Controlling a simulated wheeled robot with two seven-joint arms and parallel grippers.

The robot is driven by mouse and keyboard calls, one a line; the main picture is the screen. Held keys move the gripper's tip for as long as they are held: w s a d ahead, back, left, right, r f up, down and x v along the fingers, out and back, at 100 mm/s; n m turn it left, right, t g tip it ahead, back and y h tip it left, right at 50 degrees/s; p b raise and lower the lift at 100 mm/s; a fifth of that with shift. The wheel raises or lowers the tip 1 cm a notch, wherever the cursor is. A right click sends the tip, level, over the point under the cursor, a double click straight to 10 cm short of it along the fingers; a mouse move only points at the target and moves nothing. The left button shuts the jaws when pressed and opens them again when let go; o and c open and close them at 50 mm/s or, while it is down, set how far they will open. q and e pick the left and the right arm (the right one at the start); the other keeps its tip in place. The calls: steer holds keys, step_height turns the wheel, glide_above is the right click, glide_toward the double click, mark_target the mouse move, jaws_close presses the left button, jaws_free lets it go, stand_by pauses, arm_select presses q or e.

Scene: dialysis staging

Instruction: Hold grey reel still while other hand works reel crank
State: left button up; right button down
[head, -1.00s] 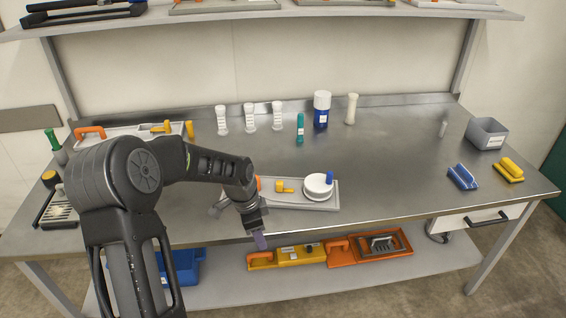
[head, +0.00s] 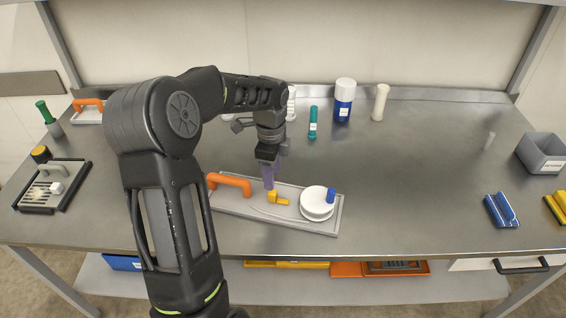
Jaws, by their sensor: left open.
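The reel unit is a light grey base plate (head: 240,208) lying on the steel bench, with an orange arched handle (head: 230,182) at its left end. A white round drum (head: 317,204) with a blue crank knob (head: 331,195) sits at its right end. A small yellow piece (head: 276,198) lies between them. My left gripper (head: 268,180) points down above the plate, between the orange handle and the drum, close over the yellow piece. It is open and empty; whether the fingertips touch anything I cannot tell. My right gripper is out of view.
Behind stand a blue-and-white bottle (head: 344,100), a teal tube (head: 313,122) and a cream post (head: 380,102). A grey bin (head: 543,152) and a blue holder (head: 501,210) are at the right. A black-framed tray (head: 54,187) is at the left. The bench right of the reel is clear.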

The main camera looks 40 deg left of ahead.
mark_target(272, 193)
arm_select(q)
steer(key=shift+s+r, duration=0.1)
steer(key=shift+s, duration=0.15)
steer(key=shift+w+f, duration=0.1)
steer(key=shift+f, duration=0.15)
step_height(272, 193, down, 8)
steer(key=shift+r+p, duration=0.25)
steer(key=shift+p, duration=0.3)
steer(key=shift+c, duration=0.6)
jaws_close()
stand_by(0.4)
steer(key=shift+o, duration=0.6)
jaws_free()
